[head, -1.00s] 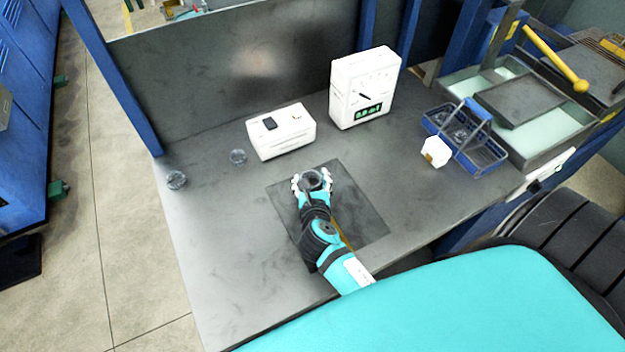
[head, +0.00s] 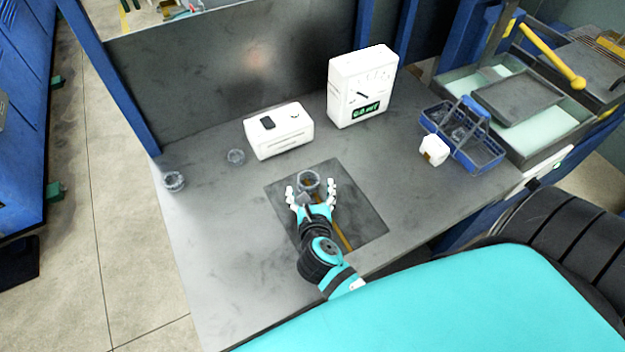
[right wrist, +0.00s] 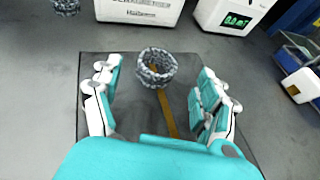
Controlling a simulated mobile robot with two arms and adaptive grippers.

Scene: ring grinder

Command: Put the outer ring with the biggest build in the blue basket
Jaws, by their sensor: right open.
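A grey speckled outer ring (head: 309,180) stands on the dark mat (head: 362,222); it also shows in the right wrist view (right wrist: 156,66). My right gripper (head: 311,192) is open, with its fingers spread just short of the ring on my side; its fingers (right wrist: 158,92) lie left and right of the ring in the right wrist view. A second ring (head: 236,157) and a third ring (head: 174,182) stand on the left of the table. The blue basket (head: 478,155) is at the right of the table and holds ring-like things. My left gripper is not in view.
A white box device (head: 278,131) and a white gauge with a green display (head: 361,88) stand behind the mat. A small white block (head: 433,150) sits beside the basket. A tray-like bath (head: 545,130) is at the right. The table's front left is clear.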

